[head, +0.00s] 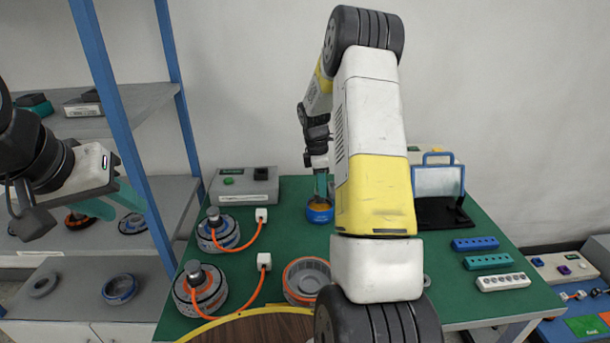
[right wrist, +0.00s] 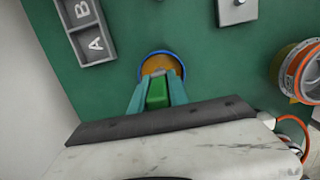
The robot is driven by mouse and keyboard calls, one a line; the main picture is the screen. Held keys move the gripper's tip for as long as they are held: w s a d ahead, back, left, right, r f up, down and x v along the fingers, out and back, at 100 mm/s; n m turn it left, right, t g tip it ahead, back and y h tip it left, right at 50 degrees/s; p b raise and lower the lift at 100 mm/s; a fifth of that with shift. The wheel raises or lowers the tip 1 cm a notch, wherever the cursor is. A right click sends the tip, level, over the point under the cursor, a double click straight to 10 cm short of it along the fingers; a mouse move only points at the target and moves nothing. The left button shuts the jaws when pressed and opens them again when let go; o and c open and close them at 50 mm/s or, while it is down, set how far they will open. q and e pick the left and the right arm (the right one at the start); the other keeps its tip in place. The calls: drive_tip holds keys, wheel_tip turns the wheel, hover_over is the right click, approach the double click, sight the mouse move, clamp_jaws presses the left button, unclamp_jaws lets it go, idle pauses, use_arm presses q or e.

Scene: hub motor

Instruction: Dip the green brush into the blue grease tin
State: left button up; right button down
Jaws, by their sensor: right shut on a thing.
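The blue grease tin (head: 320,215) stands on the green tabletop, with orange-brown grease inside. It also shows in the right wrist view (right wrist: 160,54). My right gripper (head: 321,186) is above the tin, its teal fingers shut on the green brush (right wrist: 157,93). The brush points towards the tin, and its tip overlaps the grease in the right wrist view. I cannot tell whether the tip touches the grease. In the head view the brush is mostly hidden by the fingers. My left gripper (head: 115,207) is open and empty at the left, by the shelf rack.
Two motors (head: 200,290) with orange cables stand left on the green table (head: 260,207). A ring-shaped part (head: 306,280) stands at the front. A grey box (head: 244,187) is behind left. Coloured strips (head: 487,262) lie right. A blue rack post (head: 125,130) is near my left arm.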

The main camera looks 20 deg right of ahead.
sight(321, 202)
drive_tip(key=shift+f, duration=0.1)
drive_tip(key=shift+f, duration=2.45)
drive_tip(key=shift+r, duration=4.2)
